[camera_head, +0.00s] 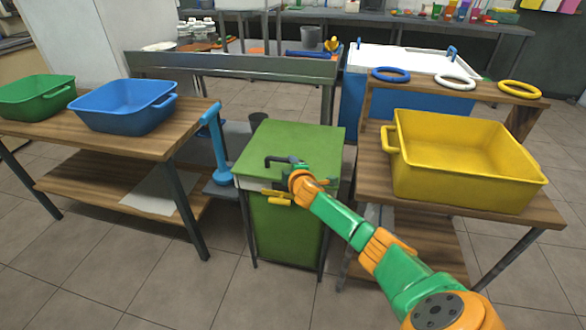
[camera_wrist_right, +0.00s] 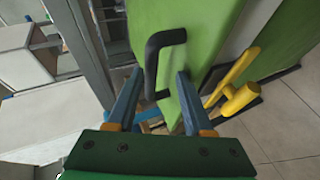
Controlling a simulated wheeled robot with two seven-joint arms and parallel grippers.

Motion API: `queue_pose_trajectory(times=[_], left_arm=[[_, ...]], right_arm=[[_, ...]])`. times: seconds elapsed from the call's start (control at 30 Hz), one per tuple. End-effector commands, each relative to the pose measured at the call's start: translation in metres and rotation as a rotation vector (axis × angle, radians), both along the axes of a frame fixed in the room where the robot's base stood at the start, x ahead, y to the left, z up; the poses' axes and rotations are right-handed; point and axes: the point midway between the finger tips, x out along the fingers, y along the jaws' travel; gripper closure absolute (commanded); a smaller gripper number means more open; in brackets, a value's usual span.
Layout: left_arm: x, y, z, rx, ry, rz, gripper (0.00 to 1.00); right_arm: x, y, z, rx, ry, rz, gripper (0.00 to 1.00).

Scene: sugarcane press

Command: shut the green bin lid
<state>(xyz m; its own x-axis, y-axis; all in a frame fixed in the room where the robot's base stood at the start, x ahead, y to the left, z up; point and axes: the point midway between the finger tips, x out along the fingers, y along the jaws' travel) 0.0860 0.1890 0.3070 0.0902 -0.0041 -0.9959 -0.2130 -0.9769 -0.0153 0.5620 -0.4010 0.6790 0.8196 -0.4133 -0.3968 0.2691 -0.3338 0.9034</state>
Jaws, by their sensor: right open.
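The green bin (camera_head: 285,230) stands in the middle of the head view. Its green lid (camera_head: 310,140) lies across the top and looks flat or nearly so; I cannot tell whether a small gap is left at the front edge. A black handle (camera_head: 280,158) sits on the lid near its front. A yellow latch (camera_head: 277,197) is on the bin's front. My right gripper (camera_head: 287,167) is at the handle. In the right wrist view, its open fingers (camera_wrist_right: 160,73) lie on both sides of the black handle (camera_wrist_right: 153,62), without visible grip. My left gripper is out of view.
A wooden table with a yellow tub (camera_head: 465,190) stands close on the right. A table with a blue tub (camera_head: 122,115) and a green tub (camera_head: 38,108) stands left. A blue lever (camera_head: 218,150) rises beside the bin. The floor in front is clear.

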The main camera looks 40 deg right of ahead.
Motion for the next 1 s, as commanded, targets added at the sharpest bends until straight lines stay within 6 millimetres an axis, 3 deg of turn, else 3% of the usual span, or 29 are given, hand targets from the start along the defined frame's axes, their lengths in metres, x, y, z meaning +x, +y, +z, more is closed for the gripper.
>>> queue_pose_trajectory(times=[0.1, 0.4, 0.87, 0.93, 1.0], left_arm=[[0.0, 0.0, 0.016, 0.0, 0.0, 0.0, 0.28], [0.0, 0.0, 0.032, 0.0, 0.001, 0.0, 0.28], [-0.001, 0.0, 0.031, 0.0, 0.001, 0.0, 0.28], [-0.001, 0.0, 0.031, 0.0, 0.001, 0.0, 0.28], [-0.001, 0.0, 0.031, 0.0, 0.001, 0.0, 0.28]], right_arm=[[-0.016, 0.009, 0.007, 0.003, 0.011, 0.001, 0.48], [-0.048, 0.026, 0.024, 0.002, 0.002, 0.001, 0.48], [-0.051, 0.028, 0.026, 0.001, -0.002, 0.0, 0.48], [-0.053, 0.028, 0.019, 0.012, 0.008, -0.002, 0.48], [-0.062, 0.032, -0.009, 0.061, 0.049, -0.012, 0.48]])
